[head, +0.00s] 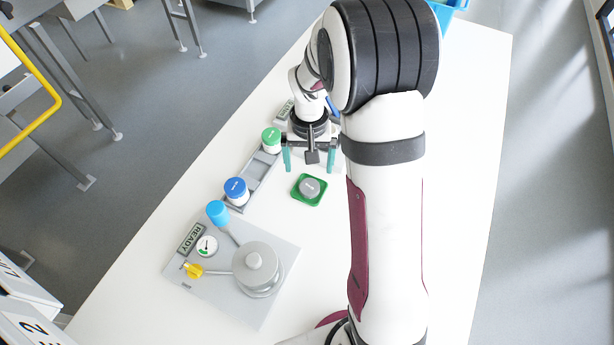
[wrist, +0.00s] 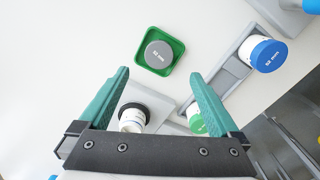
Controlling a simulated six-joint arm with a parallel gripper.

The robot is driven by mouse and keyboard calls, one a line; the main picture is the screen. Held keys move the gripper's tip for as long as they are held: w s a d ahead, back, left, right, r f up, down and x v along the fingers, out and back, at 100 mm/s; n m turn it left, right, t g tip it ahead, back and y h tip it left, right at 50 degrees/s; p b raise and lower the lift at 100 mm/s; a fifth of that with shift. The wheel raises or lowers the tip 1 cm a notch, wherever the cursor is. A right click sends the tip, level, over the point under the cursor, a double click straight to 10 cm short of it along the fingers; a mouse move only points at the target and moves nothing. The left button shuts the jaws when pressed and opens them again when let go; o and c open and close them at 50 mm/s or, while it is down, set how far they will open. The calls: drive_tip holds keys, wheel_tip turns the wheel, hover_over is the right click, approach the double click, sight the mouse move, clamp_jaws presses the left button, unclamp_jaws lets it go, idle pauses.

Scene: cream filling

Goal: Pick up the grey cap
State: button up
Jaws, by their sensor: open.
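The grey cap (head: 310,187) lies flat in a small square green tray (head: 320,200) on the white table. In the wrist view the grey cap (wrist: 159,55), with small lettering on top, sits inside the green tray (wrist: 143,35), just beyond the fingertips. My gripper (head: 309,168) is open with its two green fingers apart, and it hangs behind the tray in the head view. In the wrist view nothing is between the fingertips of my gripper (wrist: 159,76), and the cap is apart from both fingers.
A grey rack (head: 257,173) holds a blue-capped jar (head: 237,191) and a green-capped jar (head: 271,139). A jar with a black rim (wrist: 134,116) shows between the fingers, lower in the wrist view. A grey machine (head: 256,267) stands front left. White table around the tray is clear.

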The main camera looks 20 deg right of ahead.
sight(310, 187)
wheel_tip(310, 187, down, 8)
drive_tip(key=shift+s+f, duration=0.1)
clamp_jaws()
drive_tip(key=shift+s, duration=0.1)
idle(0.4)
